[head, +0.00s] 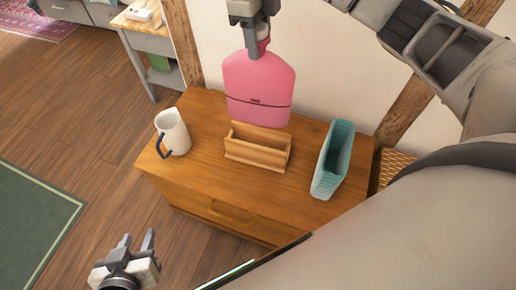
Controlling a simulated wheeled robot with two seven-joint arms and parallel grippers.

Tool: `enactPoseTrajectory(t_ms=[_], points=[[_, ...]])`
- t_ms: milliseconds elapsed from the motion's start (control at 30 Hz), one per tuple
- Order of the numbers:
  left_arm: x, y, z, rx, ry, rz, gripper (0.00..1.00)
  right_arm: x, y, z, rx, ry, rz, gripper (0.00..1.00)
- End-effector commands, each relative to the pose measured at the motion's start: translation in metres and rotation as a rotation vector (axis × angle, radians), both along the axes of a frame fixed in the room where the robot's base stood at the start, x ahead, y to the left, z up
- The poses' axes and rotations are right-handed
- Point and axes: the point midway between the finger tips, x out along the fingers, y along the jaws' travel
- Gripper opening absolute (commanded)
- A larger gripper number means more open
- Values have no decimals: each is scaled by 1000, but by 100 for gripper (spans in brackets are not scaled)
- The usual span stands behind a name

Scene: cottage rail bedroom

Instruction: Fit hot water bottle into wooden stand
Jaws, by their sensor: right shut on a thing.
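The pink hot water bottle (258,84) hangs upright above the back of the wooden stand. My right gripper (262,38) is shut on its neck at the top. The wooden stand (256,155) is a small open trough on the wooden chest. The bottle's lower edge overlaps the stand's back edge in the picture; I cannot tell how far above or behind it is. My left gripper (142,244) is open and empty at the lower left, over the floor beside the chest.
The wooden chest (205,179) also bears a white mug (175,132) with a dark blue handle to the left of the stand and a teal ribbed holder (332,165) to the right. The wall is close behind. Bare chest top lies in front of the stand.

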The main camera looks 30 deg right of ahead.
Motion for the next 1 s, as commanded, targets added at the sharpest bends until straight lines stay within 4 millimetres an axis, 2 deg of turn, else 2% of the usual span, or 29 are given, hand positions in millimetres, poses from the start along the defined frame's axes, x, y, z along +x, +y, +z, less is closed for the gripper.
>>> enactPoseTrajectory(t_ms=[67,167,233,600,700,1000], points=[[0,0,-2,2,4,-1,36,1,0,-1,2,-1,-32,0],[-1,0,-6,1,5,-1,36,1,0,-15,3,2,-48,0],[0,0,-10,-3,5,-1,36,0,0,-31,3,5,-50,0],[3,-1,4,-7,-13,0,36,1,0,-113,1,1,-47,0],[3,-1,4,-7,-13,0,36,1,0,-126,2,-1,-47,0],[1,-1,0,-4,-5,0,36,1,0,-147,1,1,-46,0]])
